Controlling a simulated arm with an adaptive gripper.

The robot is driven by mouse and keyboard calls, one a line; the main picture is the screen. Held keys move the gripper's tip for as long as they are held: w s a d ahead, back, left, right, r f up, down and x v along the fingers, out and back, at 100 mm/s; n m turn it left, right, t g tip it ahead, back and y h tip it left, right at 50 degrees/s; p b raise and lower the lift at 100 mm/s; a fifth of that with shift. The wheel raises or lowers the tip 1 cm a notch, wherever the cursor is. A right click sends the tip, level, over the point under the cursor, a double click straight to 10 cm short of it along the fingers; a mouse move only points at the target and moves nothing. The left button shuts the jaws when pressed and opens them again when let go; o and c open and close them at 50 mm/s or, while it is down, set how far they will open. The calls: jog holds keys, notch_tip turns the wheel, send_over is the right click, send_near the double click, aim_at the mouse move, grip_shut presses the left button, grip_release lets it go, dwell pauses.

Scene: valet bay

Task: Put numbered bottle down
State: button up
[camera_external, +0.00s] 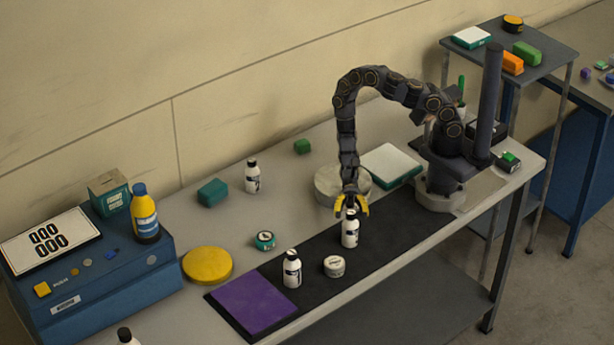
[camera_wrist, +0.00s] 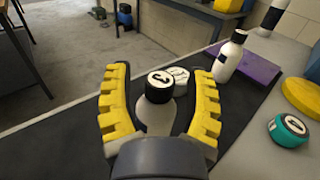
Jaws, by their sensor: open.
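A white bottle with a black cap (camera_external: 350,234) stands upright on the black mat (camera_external: 392,228), below my gripper (camera_external: 351,207). My gripper is open, with its yellow fingers on either side of the bottle's upper part. In the wrist view the bottle (camera_wrist: 156,115) is between the spread fingers (camera_wrist: 160,74), with visible space on both sides. Its cap has a pale mark that I cannot read surely. A similar white bottle (camera_external: 292,270) stands on the mat to the left, also in the wrist view (camera_wrist: 229,60). Any number on the bottle is too small to read.
A white round tin (camera_external: 334,267) stands near the bottle. A purple pad (camera_external: 253,302) lies at the mat's left end. A teal tin (camera_external: 264,240), yellow disc (camera_external: 207,265) and third bottle (camera_external: 252,176) stand behind the mat. The mat's front part is clear.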

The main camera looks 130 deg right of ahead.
jog(key=v, duration=1.1)
jog(key=s+a+r+n+g+h, duration=0.1)
jog(key=s+a+r+n+g, duration=0.1)
jog(key=a+r+n+g, duration=0.55)
jog(key=s+a+r+n+g, duration=0.3)
jog(key=a+r+n+g, duration=0.35)
jog(key=n, duration=0.25)
jog(key=s+d+r+n+h, duration=0.3)
jog(key=s+r+n+h, duration=0.3)
jog(key=s+n+h, duration=0.3)
jog(key=s+h, duration=0.2)
jog(key=h, duration=0.1)
jog(key=shift+s+r+t+h, duration=0.3)
jog(key=shift+s+r+h, duration=0.05)
jog(key=shift+h, duration=0.05)
jog(key=shift+d+n, duration=0.15)
jog(key=shift+n, duration=0.1)
